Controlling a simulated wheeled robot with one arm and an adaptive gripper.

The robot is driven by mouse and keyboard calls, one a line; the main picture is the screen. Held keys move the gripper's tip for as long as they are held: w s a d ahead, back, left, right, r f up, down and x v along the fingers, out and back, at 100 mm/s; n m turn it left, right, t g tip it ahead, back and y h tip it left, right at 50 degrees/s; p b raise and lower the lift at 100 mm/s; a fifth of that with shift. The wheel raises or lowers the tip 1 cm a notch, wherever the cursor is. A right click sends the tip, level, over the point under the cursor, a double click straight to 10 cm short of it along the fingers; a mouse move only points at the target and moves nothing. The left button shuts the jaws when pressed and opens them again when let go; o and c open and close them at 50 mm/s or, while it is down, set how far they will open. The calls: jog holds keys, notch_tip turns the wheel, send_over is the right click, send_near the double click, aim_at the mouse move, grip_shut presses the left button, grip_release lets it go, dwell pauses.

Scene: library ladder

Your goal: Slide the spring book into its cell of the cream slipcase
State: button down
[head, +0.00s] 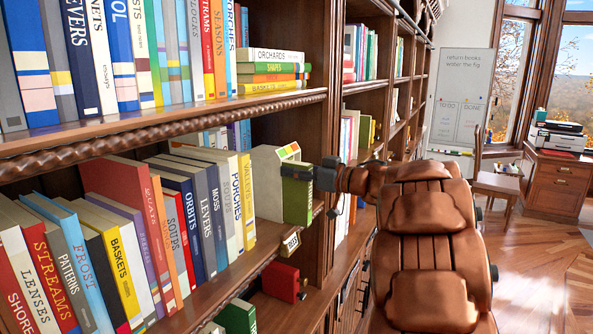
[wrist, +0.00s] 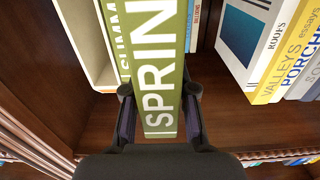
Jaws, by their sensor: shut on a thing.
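The green spring book (wrist: 160,75), its spine lettered "SPRIN…", is between my gripper's two fingers (wrist: 160,112), which are shut on it. In the head view the green book (head: 297,197) stands upright at the front of the cream slipcase (head: 266,180), with my gripper (head: 318,178) at its right. The slipcase also shows at the upper left of the wrist view (wrist: 75,35), with a pale open space inside its wall. A green-and-white spine lettered "SUMM…" (wrist: 116,40) is just left of the spring book. How far the spring book is inside the slipcase is hidden.
Books including "Valleys" (head: 246,195) and "Porches" (head: 235,200) stand left of the slipcase, with bare shelf (wrist: 220,105) between in the wrist view. The upper shelf (head: 200,115) runs above. A dark upright (head: 322,130) is close on the right. A red object (head: 281,282) is below.

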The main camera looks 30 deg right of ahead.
jog(key=shift+r, duration=0.1)
jog(key=c, duration=0.8)
grip_release()
jog(key=shift+w+a, duration=0.1)
jog(key=shift+c, duration=0.2)
jog(key=v, duration=1.2)
